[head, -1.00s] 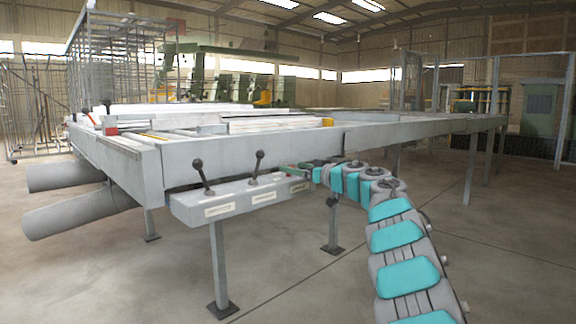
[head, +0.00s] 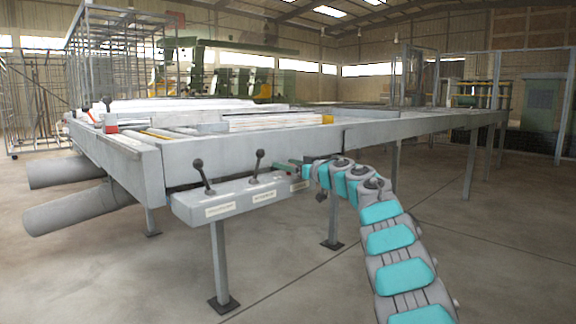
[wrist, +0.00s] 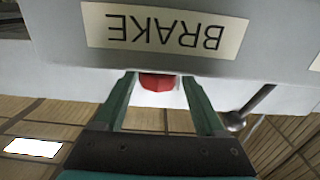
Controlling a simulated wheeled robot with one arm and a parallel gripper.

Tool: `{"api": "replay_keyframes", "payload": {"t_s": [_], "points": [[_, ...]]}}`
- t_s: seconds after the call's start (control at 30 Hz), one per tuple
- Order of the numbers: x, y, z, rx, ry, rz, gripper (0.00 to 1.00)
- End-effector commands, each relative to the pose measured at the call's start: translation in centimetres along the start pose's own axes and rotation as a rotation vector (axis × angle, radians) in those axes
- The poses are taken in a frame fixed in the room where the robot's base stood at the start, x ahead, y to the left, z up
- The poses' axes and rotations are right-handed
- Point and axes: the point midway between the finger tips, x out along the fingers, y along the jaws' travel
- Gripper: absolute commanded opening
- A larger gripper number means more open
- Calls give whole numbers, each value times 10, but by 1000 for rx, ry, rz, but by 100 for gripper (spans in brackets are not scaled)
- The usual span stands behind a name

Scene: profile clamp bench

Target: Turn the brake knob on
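The brake knob (wrist: 157,82) is red and shows in the wrist view, partly hidden behind the edge of the grey control box. The box's label (wrist: 164,31) reads BRAKE and appears upside down. My gripper (wrist: 159,78) is open, with one green finger on each side of the knob and a visible gap to either side. In the head view my gripper (head: 288,164) is at the right end of the control box (head: 236,197). The knob cannot be made out clearly there.
Two black ball-topped levers (head: 203,176) and (head: 257,166) stand on the same box, left of my gripper. A lever shaft (wrist: 259,99) shows beside one finger in the wrist view. The grey bench frame (head: 250,148) runs just behind the box.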

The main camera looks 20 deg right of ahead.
Motion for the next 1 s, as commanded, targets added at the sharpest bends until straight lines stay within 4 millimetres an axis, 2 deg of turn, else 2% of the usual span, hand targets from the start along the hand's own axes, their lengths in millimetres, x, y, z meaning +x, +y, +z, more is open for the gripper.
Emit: {"api": "replay_keyframes", "payload": {"t_s": [0.07, 0.6, 1.0], "points": [[0, 0, 0, 0, 0, 0, 62], [0, 0, 0, 0, 0, 0, 1], [1, -1, -1, 1, -1, 19, 0]]}}
